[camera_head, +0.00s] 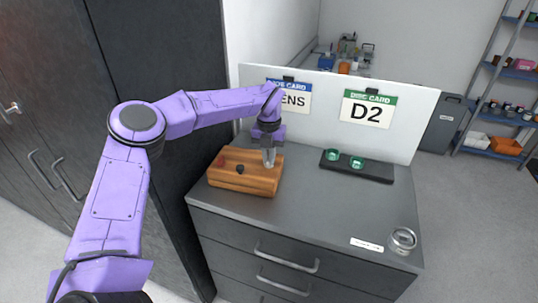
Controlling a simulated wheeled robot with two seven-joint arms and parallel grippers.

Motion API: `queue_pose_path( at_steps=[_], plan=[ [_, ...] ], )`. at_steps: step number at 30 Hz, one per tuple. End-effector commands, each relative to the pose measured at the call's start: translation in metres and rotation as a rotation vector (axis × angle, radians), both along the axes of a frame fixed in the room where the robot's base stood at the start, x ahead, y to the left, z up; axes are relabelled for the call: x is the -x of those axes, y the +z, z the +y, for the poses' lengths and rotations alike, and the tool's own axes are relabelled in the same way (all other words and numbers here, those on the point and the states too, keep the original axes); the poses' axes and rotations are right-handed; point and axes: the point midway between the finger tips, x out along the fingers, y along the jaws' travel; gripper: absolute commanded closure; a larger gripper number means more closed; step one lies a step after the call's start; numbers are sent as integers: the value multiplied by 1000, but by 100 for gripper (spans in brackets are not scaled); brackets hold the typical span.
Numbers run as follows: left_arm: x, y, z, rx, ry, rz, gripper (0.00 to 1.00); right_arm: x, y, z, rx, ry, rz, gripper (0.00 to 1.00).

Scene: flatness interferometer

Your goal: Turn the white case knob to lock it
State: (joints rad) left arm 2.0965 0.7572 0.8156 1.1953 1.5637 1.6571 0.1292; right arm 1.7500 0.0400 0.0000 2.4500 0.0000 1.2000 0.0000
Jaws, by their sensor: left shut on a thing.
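A wooden case (245,185) sits at the back left of the grey cabinet top. On its top I see a small red knob (221,160) and a small black knob (239,169). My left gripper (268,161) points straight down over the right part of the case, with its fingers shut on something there. This fits the white knob, but the fingers hide it, and its turn angle cannot be seen. My right gripper is not in view.
A black tray (376,173) with two green discs stands right of the case. A round glass or metal piece (402,240) and a white label (367,244) are near the front right edge. A white panel (413,115) with two cards stands behind. The middle of the top is clear.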

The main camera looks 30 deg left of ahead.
Motion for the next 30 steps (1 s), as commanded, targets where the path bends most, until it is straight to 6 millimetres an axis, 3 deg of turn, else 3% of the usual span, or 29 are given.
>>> queue_pose_path(
  at_steps=[15,16,18,26,30],
  plan=[
    [1,-1,0,0,-18,2,100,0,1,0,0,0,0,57],
    [1,-1,0,0,-18,2,82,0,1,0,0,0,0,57],
    [0,-1,0,0,-18,2,63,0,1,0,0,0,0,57],
    [0,0,0,0,-17,1,63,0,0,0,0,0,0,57],
    [-1,13,0,-1,-18,-3,63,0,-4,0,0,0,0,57]
  ],
)
